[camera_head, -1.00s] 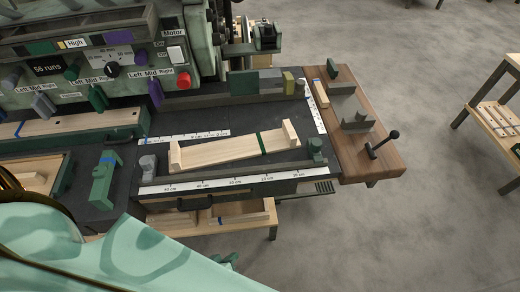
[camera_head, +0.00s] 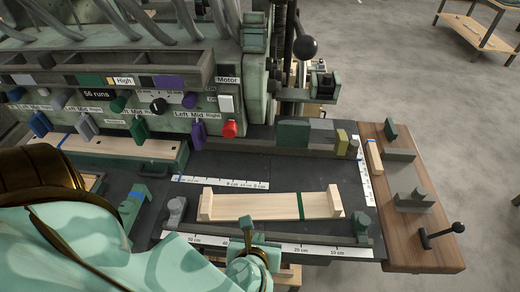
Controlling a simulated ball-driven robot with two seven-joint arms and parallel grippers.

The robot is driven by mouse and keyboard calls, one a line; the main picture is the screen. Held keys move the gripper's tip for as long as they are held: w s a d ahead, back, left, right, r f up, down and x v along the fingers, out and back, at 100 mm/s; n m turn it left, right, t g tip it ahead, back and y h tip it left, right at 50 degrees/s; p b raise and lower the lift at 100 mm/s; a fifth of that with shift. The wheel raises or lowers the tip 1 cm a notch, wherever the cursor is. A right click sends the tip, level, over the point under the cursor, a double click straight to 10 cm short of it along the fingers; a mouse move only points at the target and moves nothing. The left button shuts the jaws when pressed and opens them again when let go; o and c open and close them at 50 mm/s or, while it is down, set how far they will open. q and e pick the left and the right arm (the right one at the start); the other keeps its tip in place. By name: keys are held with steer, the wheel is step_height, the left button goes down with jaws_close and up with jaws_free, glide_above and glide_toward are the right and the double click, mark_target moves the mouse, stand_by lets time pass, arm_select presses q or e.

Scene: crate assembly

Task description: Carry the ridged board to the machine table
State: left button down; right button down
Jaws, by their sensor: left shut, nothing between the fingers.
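A pale wooden board (camera_head: 265,206) with a raised block at each end and a green band across it lies flat on the dark machine table (camera_head: 180,208). I take it for the ridged board, but I see no finer ridges on it. My left gripper (camera_head: 253,254) is at the table's front edge, below the board in the picture and apart from it. It is shut and empty. My mint-green arm hides the front left of the table. My right gripper is not in view.
The machine's panel with coloured knobs and a red button (camera_head: 229,129) stands behind the table. Blocks (camera_head: 293,134) line the back rail. A brown side table (camera_head: 405,235) with a black-knobbed lever (camera_head: 440,234) adjoins at right. Open floor lies beyond.

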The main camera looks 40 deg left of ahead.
mark_target(265, 207)
arm_select(q)
steer(key=b+x, duration=0.1)
steer(key=x, duration=0.8)
steer(key=shift+w+b, duration=0.15)
steer(key=shift+b, duration=0.2)
steer(key=shift+a, duration=0.1)
steer(key=w+a, duration=0.1)
steer(key=w, duration=0.2)
steer(key=w+a, duration=0.1)
steer(key=shift+w+a, duration=0.3)
steer(key=shift+w, duration=0.1)
